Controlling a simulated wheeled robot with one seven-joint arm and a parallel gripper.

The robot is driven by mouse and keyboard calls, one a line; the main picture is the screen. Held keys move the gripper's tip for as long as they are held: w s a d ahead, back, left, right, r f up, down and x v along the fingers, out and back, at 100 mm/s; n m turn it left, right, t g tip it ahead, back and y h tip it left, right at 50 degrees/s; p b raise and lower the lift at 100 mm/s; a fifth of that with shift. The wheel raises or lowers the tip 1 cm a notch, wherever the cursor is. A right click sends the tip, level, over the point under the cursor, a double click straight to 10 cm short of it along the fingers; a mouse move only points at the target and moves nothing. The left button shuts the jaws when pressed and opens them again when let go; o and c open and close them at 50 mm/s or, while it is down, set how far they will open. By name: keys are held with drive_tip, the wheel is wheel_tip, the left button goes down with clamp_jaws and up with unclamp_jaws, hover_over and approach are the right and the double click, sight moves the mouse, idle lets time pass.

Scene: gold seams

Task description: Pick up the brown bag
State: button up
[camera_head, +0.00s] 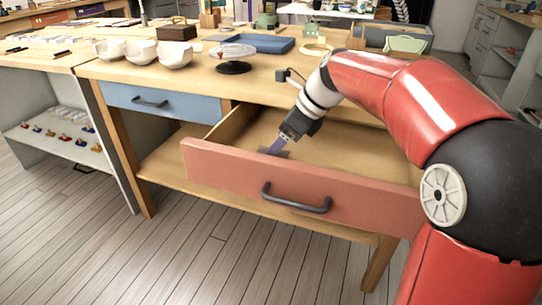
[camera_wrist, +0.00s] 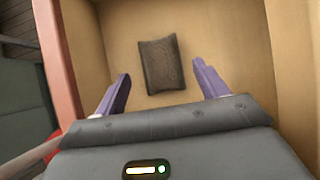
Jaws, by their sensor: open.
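The brown bag (camera_wrist: 161,65) lies flat on the bottom of the open drawer (camera_head: 305,185). It is a dark brown, roughly rectangular piece in the wrist view. In the head view a dark patch beside my fingers seems to be the bag, mostly hidden by the drawer front. My gripper (camera_wrist: 160,88) is open, with its purple fingers spread to either side of the near end of the bag and nothing between them. In the head view my gripper (camera_head: 275,147) reaches down into the drawer. I cannot tell the exact height of the fingertips above the bag.
The red drawer front with its dark handle (camera_head: 296,199) stands close to my gripper, and wooden drawer walls surround it. A shut blue drawer (camera_head: 150,101) is to the left. White bowls (camera_head: 142,53), a dark stand (camera_head: 233,66) and a blue tray (camera_head: 262,43) stand on the tabletop.

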drive_tip(key=x, duration=0.3)
drive_tip(key=shift+f, duration=0.25)
drive_tip(key=shift+c, duration=0.3)
drive_tip(key=shift+w+r, duration=0.1)
drive_tip(key=c, duration=1.2)
